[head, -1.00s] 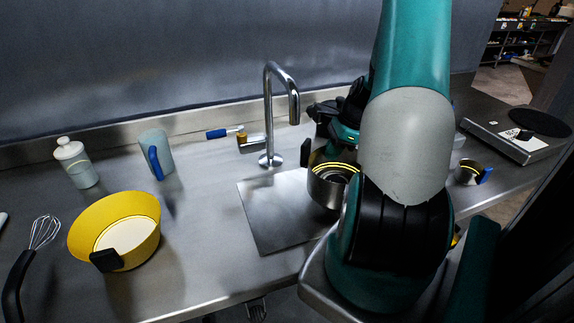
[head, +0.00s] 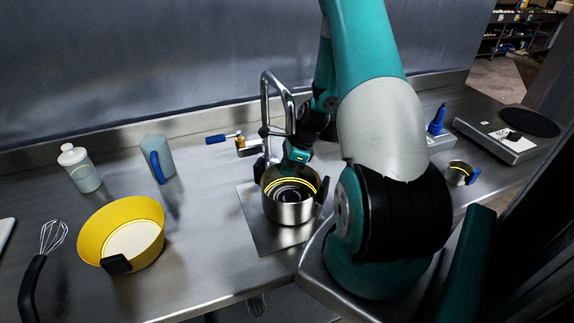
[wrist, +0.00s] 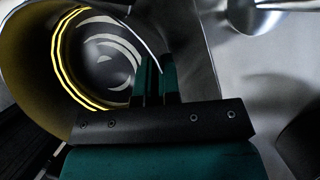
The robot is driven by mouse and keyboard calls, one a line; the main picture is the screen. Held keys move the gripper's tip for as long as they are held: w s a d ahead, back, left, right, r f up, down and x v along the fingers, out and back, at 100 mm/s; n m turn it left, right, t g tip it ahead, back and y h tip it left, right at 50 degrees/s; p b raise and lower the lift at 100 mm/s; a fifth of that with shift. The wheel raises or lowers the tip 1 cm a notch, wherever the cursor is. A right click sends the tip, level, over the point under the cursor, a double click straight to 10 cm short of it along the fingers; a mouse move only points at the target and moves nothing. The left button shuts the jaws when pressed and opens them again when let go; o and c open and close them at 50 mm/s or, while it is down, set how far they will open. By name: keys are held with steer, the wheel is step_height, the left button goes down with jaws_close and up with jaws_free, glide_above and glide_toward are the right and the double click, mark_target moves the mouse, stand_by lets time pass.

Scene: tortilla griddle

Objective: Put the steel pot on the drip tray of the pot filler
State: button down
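The steel pot (head: 290,210), round with a yellow-lit inner rim, is over the drip tray (head: 247,211), a flat steel plate below the pot filler (head: 264,105). My gripper (head: 297,155) is at the pot's back rim in the head view. In the wrist view my gripper's fingers (wrist: 156,82) are close together with the wall of the steel pot (wrist: 62,60) between them. The pot looks roughly upright. I cannot tell whether its base touches the tray. The pot covers the tray's middle and right.
A small steel cup (head: 457,176) and a flat hotplate (head: 495,140) are right. The filler's spout hangs close behind the pot.

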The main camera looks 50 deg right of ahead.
steer(key=shift+f, duration=0.1)
steer(key=c, duration=1.3)
jaws_free()
steer(key=shift+b+v, duration=0.85)
steer(key=shift+v, duration=3.05)
